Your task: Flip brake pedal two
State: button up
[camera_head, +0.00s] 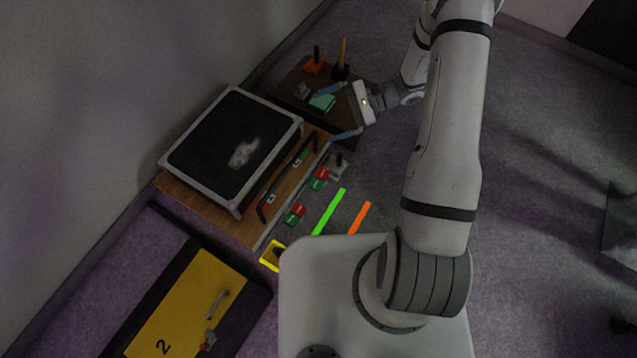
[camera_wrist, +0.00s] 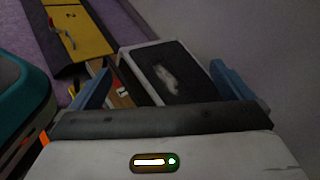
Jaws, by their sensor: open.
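Two small red-and-green switch-like parts, a nearer one (camera_head: 295,214) and a farther one (camera_head: 319,179), sit on the panel in front of the black bar handle in the head view. They may be the brake pedals, but I cannot read a label or tell which is two. My gripper (camera_head: 323,116) is above the brown table's near side, beyond both parts, with its blue fingers spread. The open fingers also show in the wrist view (camera_wrist: 160,70), with nothing held between them. My gripper touches neither part, as far as I can see.
A black-topped case (camera_head: 205,150) with a light rim stands left of the panel. A brown table (camera_head: 290,88) holds several small items, including a green block (camera_head: 322,102). A yellow cabinet (camera_head: 190,305) marked 2 is at lower left. Green (camera_head: 329,211) and orange (camera_head: 359,217) strips lie right of the parts.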

notch_tip(320, 180, down, 22)
jog(key=w+d+f+m+t+y+b, duration=0.1)
jog(key=w+m+t+y+b, duration=0.15)
jog(key=m+t+b, duration=0.3)
jog(key=m+t+h+b, duration=0.2)
jog(key=m+t+b, duration=0.4)
jog(key=m+t, duration=0.1)
send_near(314, 177)
jog(key=shift+w+a+f+g, duration=0.2)
jog(key=shift+w+f+g, duration=0.1)
jog(key=shift+w, duration=0.4)
jog(key=shift+a+f, duration=0.1)
jog(key=shift+f, duration=0.05)
jog(key=b+x, duration=0.2)
jog(key=x, duration=0.5)
jog(key=shift+w+a, duration=0.1)
jog(key=shift+a, duration=0.15)
